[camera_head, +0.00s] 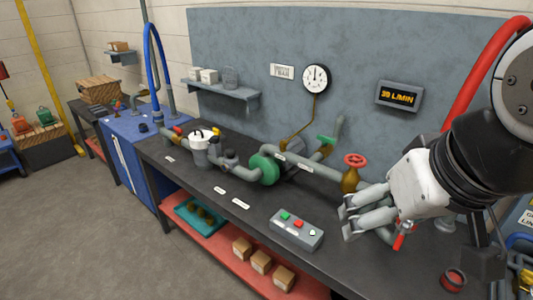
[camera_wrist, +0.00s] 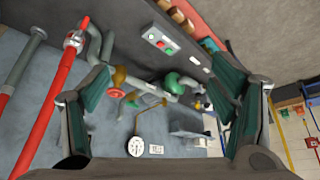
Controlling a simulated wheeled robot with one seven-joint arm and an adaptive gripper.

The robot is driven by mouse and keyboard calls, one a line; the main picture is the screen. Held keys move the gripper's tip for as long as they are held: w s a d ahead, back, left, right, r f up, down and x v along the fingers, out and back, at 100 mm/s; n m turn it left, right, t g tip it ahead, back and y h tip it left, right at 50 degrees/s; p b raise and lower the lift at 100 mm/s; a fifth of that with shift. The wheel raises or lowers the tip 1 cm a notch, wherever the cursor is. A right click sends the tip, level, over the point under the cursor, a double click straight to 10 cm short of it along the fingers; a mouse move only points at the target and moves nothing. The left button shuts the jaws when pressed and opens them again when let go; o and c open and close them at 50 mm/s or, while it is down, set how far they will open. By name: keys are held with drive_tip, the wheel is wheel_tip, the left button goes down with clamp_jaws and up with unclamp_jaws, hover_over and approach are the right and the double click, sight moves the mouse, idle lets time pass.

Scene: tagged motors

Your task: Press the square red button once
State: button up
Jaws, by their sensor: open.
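The square red button (camera_head: 298,224) is the middle one on a small grey control box (camera_head: 282,236). A green button (camera_head: 285,216) sits on its left and a white one (camera_head: 312,233) on its right. In the wrist view the red button (camera_wrist: 160,44) shows on the box at the top, between the open fingers. My gripper (camera_head: 348,221) is open and empty, to the right of the box and apart from it. In the wrist view its two fingers (camera_wrist: 160,93) are spread wide. Nothing hides the buttons.
The box stands near the front edge of the dark workbench (camera_head: 240,220). Behind it runs a grey pipe with a green motor-like part (camera_head: 264,168) and a red valve wheel (camera_head: 355,160). A gauge (camera_head: 316,79) and a display (camera_head: 398,96) hang on the wall. A red shelf lies below.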

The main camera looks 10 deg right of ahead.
clamp_jaws()
idle(1.3)
